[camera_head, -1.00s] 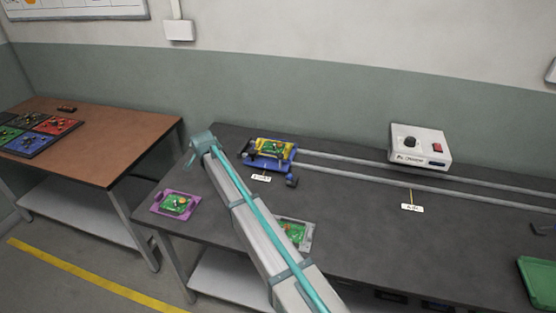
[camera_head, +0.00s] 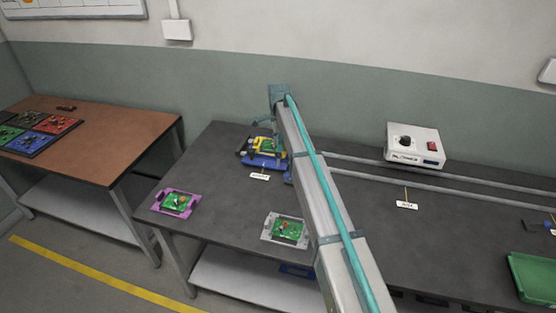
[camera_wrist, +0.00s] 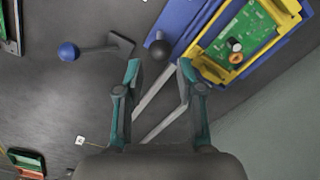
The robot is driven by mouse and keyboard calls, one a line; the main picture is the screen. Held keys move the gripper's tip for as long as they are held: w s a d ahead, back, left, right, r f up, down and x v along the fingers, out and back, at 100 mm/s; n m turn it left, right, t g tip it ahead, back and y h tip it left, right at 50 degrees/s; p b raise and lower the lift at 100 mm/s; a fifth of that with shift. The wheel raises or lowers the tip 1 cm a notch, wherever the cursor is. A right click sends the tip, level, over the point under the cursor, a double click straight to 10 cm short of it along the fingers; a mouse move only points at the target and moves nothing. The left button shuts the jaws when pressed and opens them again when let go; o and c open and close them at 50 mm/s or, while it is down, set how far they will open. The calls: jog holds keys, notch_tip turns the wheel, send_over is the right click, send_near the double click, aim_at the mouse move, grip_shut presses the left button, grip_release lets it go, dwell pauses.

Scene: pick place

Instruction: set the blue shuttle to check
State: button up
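The blue shuttle (camera_head: 265,163) sits at the left end of the two rails, carrying a yellow frame (camera_head: 272,156) with a green circuit board. In the wrist view the shuttle (camera_wrist: 178,22) is at the top, right of centre. A black ball knob (camera_wrist: 159,47) stands by its edge. A lever with a blue ball (camera_wrist: 68,51) lies to the left. My gripper (camera_wrist: 158,68) is open and empty. Its fingertips are on either side of the line to the black knob, which lies just beyond them in the picture. In the head view my arm hides part of the shuttle.
Two white labels, one by the shuttle (camera_head: 260,176) and one along the rails (camera_head: 406,205), are too small to read. A white control box (camera_head: 415,146) stands behind the rails. A purple tray (camera_head: 160,199), grey tray (camera_head: 268,232) and green bin (camera_head: 531,279) are on the table.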

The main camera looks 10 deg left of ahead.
aim_at(278, 166)
notch_tip(278, 166, down, 9)
jog(key=shift+p, duration=1.1)
grip_shut()
